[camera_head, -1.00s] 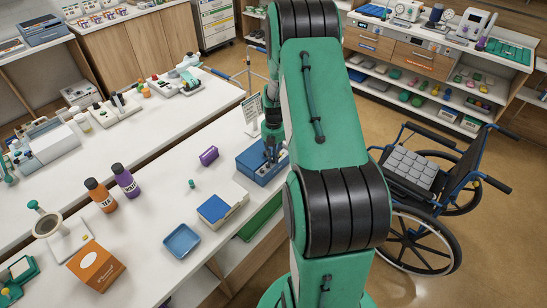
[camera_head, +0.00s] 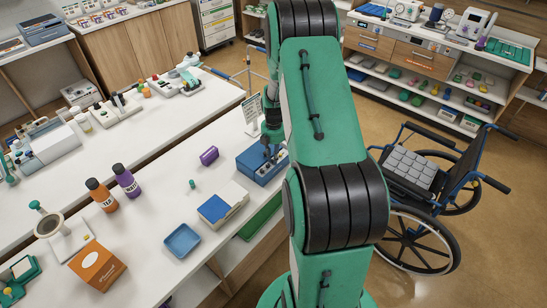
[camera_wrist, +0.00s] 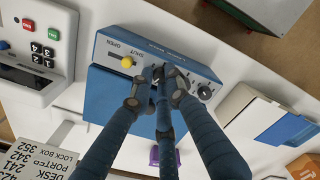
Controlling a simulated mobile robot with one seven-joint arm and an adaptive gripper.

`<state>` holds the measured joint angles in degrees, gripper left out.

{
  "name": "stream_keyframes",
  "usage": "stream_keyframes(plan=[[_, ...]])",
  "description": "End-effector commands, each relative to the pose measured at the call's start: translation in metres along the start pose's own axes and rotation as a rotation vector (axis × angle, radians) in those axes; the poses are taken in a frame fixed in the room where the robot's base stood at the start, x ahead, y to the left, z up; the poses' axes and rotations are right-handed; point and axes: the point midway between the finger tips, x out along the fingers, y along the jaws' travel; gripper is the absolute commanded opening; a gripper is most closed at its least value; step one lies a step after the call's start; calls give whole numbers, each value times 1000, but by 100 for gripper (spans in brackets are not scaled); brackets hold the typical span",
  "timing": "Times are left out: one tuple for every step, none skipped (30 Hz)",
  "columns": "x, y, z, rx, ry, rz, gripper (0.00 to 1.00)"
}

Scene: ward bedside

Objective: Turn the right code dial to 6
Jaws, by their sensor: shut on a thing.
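The blue lock box (camera_head: 252,168) stands at the right edge of the white bench, partly behind my arm. In the wrist view its front panel (camera_wrist: 110,42) carries the words OPEN and SHUT beside a yellow knob (camera_wrist: 127,62). My gripper (camera_wrist: 160,74) reaches down to the panel, its fingers closed around a small dial there. The fingers hide most of that dial, and I cannot read its number. A round dark dial (camera_wrist: 204,92) shows uncovered to the right of the fingers. My gripper also shows small in the head view (camera_head: 269,146).
A keypad unit (camera_wrist: 38,48) and a printed card (camera_wrist: 45,150) with numbers stand left of the box in the wrist view. A purple object (camera_head: 209,156), a blue-and-white box (camera_head: 221,207) and a blue tray (camera_head: 181,241) lie nearby. A wheelchair (camera_head: 440,185) stands at right.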

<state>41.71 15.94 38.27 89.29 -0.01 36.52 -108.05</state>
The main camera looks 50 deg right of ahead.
Motion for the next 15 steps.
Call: stream_keyframes(plan=[[0,0,0,0,0,1,0],[0,0,0,-1,0,1,0],[0,0,0,-1,0,1,17],[0,0,0,-1,0,1,23],[0,0,0,-1,0,1,24],[0,0,0,-1,0,1,24],[0,0,0,-1,0,1,24],[0,0,0,-1,0,1,24],[0,0,0,-1,0,1,24],[0,0,0,-2,0,1,24],[0,0,0,-2,0,1,24],[0,0,0,-2,0,1,24],[0,0,0,-2,0,1,24],[0,0,0,-3,0,1,24],[0,0,0,-5,0,1,24]])
